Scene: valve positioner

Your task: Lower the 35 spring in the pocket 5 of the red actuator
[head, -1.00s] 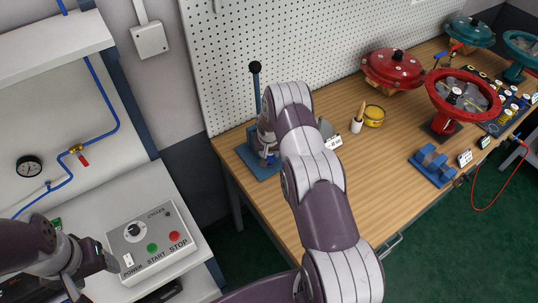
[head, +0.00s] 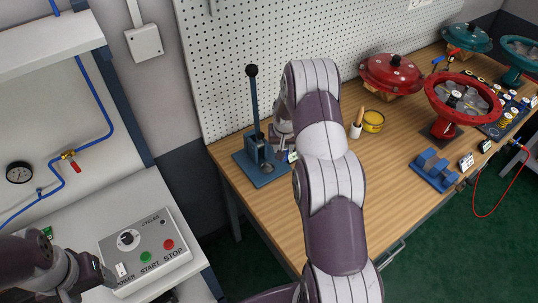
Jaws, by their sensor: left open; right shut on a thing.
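The red actuator (head: 440,106) stands at the right of the bench as an open red bowl on a pedestal. Its grey inside shows pockets too small to number, with a pale round piece (head: 454,97) in it. My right gripper (head: 283,150) is beside the blue hand press at the bench's left end, far from the actuator. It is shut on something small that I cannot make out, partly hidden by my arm. I cannot read a 35 mark on any spring. My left gripper (head: 102,276) is open and empty by the control box.
The blue press (head: 262,172) has a tall black-knobbed lever. A red cover (head: 392,73), yellow tin (head: 373,121), blue block (head: 434,169) and dark tray (head: 492,129) with several small cylinders lie on the bench. The control box (head: 150,250) is at lower left. Bare wood lies mid-bench.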

